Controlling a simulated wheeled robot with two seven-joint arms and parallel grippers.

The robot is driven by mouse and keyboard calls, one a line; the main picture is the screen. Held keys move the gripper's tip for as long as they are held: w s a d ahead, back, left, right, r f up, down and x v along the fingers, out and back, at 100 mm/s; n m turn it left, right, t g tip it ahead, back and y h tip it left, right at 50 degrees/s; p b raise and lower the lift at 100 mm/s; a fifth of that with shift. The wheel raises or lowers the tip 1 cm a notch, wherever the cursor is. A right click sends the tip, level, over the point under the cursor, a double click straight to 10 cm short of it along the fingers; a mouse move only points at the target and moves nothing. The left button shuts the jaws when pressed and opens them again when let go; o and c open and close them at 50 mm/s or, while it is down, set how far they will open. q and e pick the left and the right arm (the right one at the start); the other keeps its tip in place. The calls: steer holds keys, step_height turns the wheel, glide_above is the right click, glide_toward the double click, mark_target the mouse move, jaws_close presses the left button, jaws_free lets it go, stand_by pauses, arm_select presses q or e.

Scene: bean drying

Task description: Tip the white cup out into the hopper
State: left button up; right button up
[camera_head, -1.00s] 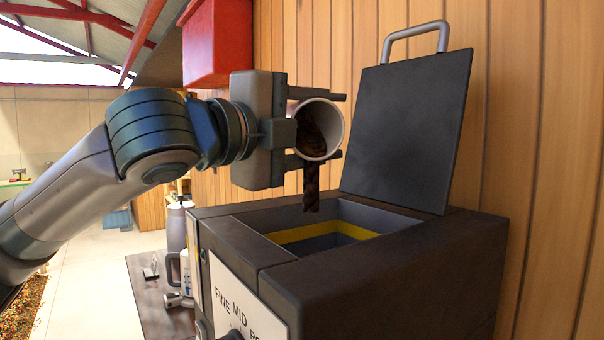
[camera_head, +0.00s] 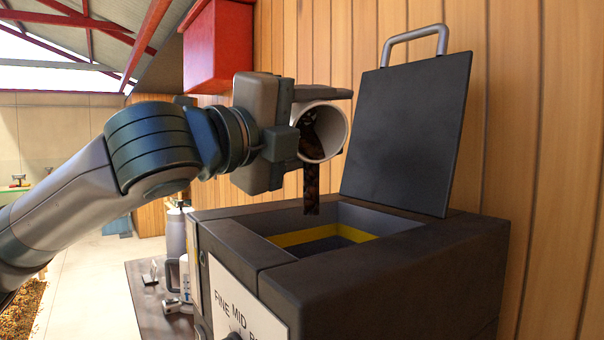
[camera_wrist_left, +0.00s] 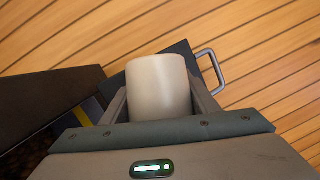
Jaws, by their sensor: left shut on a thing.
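The white cup (camera_head: 337,117) is on its side above the hopper, its mouth facing the head camera and tilted down. Dark brown beans (camera_head: 311,185) show inside it and hang in a stream from its lower rim toward the hopper opening. My left gripper (camera_head: 318,115) is shut on the cup; the wrist view shows the cup's outer wall (camera_wrist_left: 158,88) between the fingers. The hopper (camera_head: 380,219) is the open top of a dark machine, with a yellow band on its inner wall. My right gripper is not in view.
The machine's dark lid (camera_head: 409,130) stands open behind the hopper, with a grey handle on top. A wooden wall (camera_head: 545,150) is close behind. A red box (camera_head: 217,48) hangs at the upper left. A grey canister (camera_head: 176,232) stands left of the machine.

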arm_select(q)
steer(key=shift+s+d+m+b, duration=0.1)
steer(key=shift+s+m+b, duration=0.15)
steer(key=shift+m, duration=0.35)
steer(key=shift+s+d+r+m+h, duration=0.15)
steer(key=shift+s+r+m+h, duration=0.15)
steer(key=shift+m+h, duration=0.35)
steer(key=shift+w, duration=0.1)
steer(key=shift+w+f+n+y, duration=0.1)
steer(key=shift+w+n+y, duration=0.2)
steer(key=shift+n, duration=0.35)
steer(key=shift+f, duration=0.1)
